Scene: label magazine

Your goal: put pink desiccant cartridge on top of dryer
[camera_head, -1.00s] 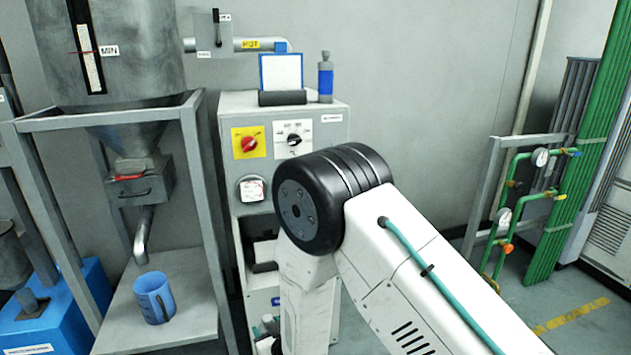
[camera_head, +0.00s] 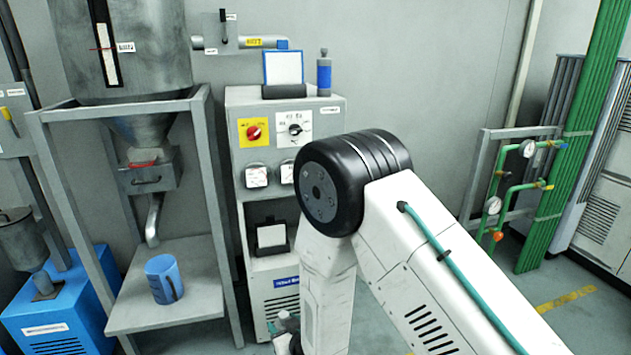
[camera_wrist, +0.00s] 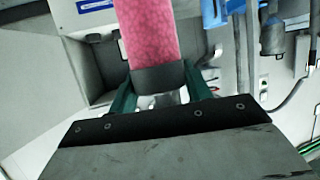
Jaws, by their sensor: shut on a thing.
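The pink desiccant cartridge (camera_wrist: 151,32) shows in the wrist view, a speckled pink body with a dark end collar. My gripper (camera_wrist: 160,92) is shut on it at the collar end; its far end runs out of the top of the picture. In the head view my arm hides the cartridge. The dryer, which I take to be the grey cabinet (camera_head: 322,155) with a red knob and a selector dial, stands behind my arm. On its top are a blue-framed white card (camera_head: 283,68) and a blue bottle-like cylinder (camera_head: 324,76).
A blue machine (camera_head: 62,318) is at far left. Green pipes with gauges (camera_head: 528,149) are at right.

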